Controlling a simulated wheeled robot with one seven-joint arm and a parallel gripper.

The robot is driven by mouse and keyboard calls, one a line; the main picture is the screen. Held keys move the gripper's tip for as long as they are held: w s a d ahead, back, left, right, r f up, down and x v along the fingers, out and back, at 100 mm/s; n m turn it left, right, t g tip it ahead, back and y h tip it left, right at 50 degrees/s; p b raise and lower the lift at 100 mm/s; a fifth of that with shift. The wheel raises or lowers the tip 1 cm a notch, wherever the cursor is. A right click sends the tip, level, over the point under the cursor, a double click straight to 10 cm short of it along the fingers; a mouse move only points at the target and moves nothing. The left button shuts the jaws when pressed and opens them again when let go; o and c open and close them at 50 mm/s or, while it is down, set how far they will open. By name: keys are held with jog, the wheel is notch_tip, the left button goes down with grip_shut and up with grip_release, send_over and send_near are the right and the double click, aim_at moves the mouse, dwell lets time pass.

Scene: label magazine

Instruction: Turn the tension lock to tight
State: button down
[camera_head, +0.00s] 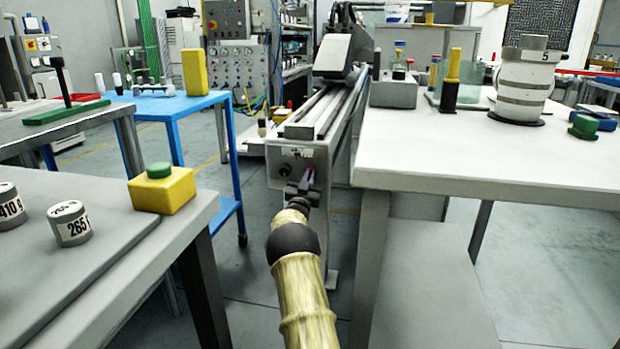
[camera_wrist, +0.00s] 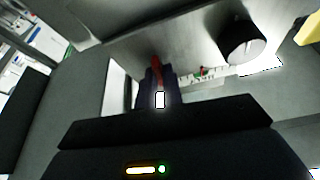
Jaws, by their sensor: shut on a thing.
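The tension lock shows as a thin red lever (camera_wrist: 155,63) on the pale front plate of the long machine in the wrist view. My gripper (camera_wrist: 158,88) is shut on this lever, and its dark fingers hide most of it. A small scale label with red and green marks (camera_wrist: 205,72) lies just right of the fingers. I cannot read which mark the lever points at. In the head view my gripper (camera_head: 304,188) is at the machine's front plate (camera_head: 290,155), and the lever is mostly hidden there.
A round black knob (camera_wrist: 242,42) sticks out of the same plate beside the lever. The grey table (camera_head: 480,150) stands close on the right. A yellow box with a green button (camera_head: 161,188) is on the left table. Open floor lies between machine and left tables.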

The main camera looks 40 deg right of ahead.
jog(key=shift+m+g+h, duration=0.3)
jog(key=shift+m, duration=0.5)
jog(key=shift+w+a+m+g+y+p, duration=0.15)
jog(key=shift+m+g+p, duration=1)
jog(key=shift+m, duration=1.95)
jog(key=shift+s+m+g+y+p, duration=0.2)
jog(key=shift+m+g+p, duration=0.9)
jog(key=shift+m, duration=2)
jog(key=shift+w+a+m+g+y+p, duration=0.2)
jog(key=shift+m+g+p, duration=0.95)
jog(key=shift+m, duration=1.95)
jog(key=shift+d, duration=0.15)
jog(key=c, duration=1.5)
grip_release()
jog(key=shift+c, duration=0.2)
